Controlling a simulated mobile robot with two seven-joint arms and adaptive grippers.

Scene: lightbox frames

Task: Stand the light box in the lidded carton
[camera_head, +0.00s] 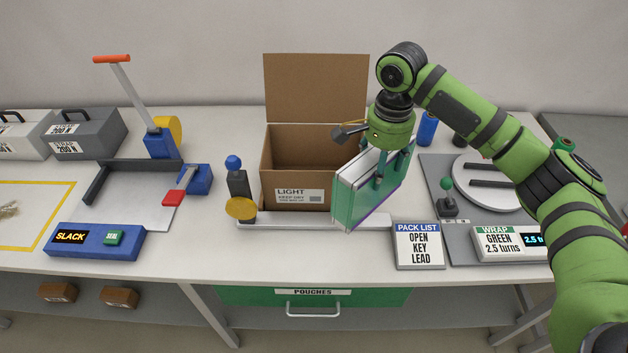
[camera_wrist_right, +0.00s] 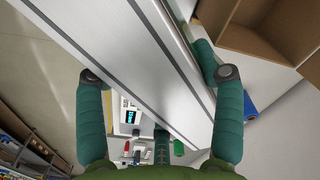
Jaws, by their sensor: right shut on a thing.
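The carton (camera_head: 283,160) stands open on the bench, its brown lid (camera_head: 316,88) raised upright at the back and a LIGHT label on its front. My right gripper (camera_head: 385,165) is shut on the light box. In the right wrist view the green fingers (camera_wrist_right: 160,90) lie on both sides of the light box (camera_wrist_right: 130,60), with the carton (camera_wrist_right: 245,40) at upper right. My left gripper is not in view.
A pack list sign (camera_head: 418,246) and a wrap display (camera_head: 510,242) stand at the front right, near a grey turntable (camera_head: 490,180). A yellow-disc post (camera_head: 239,190) stands left of the carton. A blue SLACK unit (camera_head: 95,241) sits front left.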

